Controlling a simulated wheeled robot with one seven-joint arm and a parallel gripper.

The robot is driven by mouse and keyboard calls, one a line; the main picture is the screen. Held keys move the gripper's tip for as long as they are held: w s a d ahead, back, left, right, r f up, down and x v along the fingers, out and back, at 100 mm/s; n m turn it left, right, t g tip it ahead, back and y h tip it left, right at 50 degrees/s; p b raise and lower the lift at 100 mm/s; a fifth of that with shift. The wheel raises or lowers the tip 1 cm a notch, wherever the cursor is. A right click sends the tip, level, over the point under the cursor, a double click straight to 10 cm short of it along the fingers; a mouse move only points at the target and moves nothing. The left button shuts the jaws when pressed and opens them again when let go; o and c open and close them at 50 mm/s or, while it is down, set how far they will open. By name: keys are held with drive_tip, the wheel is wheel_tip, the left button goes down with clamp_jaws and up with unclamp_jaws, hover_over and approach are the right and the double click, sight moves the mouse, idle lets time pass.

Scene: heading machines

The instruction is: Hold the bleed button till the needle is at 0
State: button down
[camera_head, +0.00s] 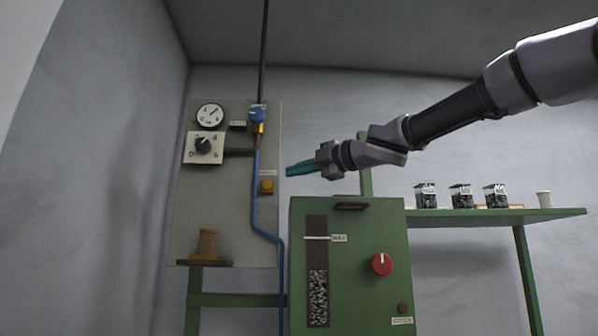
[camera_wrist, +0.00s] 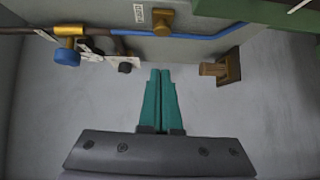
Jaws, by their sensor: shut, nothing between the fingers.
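The bleed button (camera_head: 267,187) is a square brass-yellow button under a small label on the grey panel (camera_head: 225,200). It also shows at the top of the wrist view (camera_wrist: 163,21). The round white pressure gauge (camera_head: 210,115) is at the panel's upper left; its needle seems to point to the upper right, clear of 0, but the marks are too small to read surely. My gripper (camera_head: 288,171) has teal fingers, shut and empty. In the head view its tips appear just right of and above the button. In the wrist view the tips (camera_wrist: 160,71) are apart from the button.
A blue valve knob (camera_head: 257,115) and blue hose (camera_head: 255,190) run beside the button. A black dial (camera_head: 203,145) sits under the gauge. A green machine (camera_head: 350,270) with a red knob (camera_head: 381,264) stands below my gripper. A shelf (camera_head: 460,216) holds several small boxes.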

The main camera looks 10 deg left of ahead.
approach(262, 184)
drive_tip(key=s+a, duration=0.2)
drive_tip(key=a, duration=0.1)
drive_tip(key=shift+w+a+f, duration=0.1)
drive_tip(key=shift+w+a, duration=0.2)
drive_tip(key=shift+w, duration=0.45)
drive_tip(key=shift+w+a+r, duration=0.1)
drive_tip(key=shift+w+a, duration=0.15)
drive_tip(key=shift+w, duration=0.5)
drive_tip(key=shift+w+a+f, duration=0.1)
drive_tip(key=shift+w+a, duration=0.2)
drive_tip(key=shift+w, duration=0.5)
